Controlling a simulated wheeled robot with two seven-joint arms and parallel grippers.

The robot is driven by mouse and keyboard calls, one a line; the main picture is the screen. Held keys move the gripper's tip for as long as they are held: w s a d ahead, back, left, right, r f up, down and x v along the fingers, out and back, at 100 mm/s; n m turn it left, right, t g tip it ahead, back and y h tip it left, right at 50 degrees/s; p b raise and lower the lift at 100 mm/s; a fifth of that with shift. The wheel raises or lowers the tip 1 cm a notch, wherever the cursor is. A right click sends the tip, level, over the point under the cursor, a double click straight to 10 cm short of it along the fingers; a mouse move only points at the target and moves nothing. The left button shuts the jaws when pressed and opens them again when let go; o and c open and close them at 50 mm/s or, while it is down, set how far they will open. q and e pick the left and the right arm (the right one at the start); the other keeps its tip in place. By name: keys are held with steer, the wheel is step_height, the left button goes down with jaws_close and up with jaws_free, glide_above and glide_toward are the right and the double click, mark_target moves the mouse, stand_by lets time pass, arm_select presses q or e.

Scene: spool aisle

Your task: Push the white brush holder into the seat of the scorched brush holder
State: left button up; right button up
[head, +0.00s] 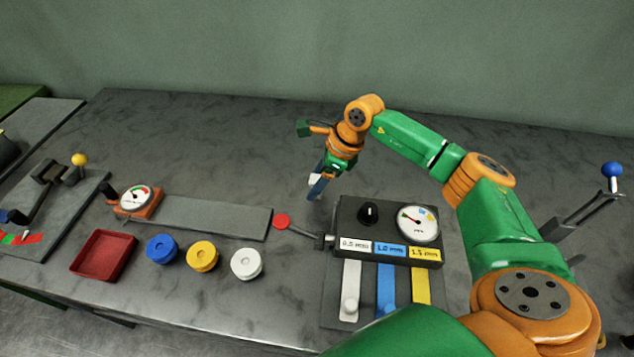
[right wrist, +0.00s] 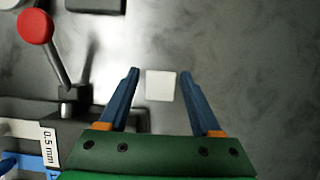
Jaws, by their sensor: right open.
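My right gripper (head: 318,188) has blue fingers and points down over the table behind the gauge box. In the right wrist view its fingers (right wrist: 159,74) are apart, with a small white square block (right wrist: 161,86) showing in the gap between them. I cannot tell whether the fingers touch the block or how far below it lies. In the head view a small white piece (head: 314,180) shows beside the fingers, partly covered. I cannot make out a scorched brush holder or its seat in either view. My left gripper is not in view.
A gauge box (head: 386,213) with white, blue and yellow strips stands front centre, its red-knobbed lever (head: 282,222) at left. Blue (head: 162,249), yellow (head: 202,257) and white (head: 246,263) spools and a red tray (head: 103,254) lie left. The table behind is clear.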

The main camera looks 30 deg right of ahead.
jaws_close()
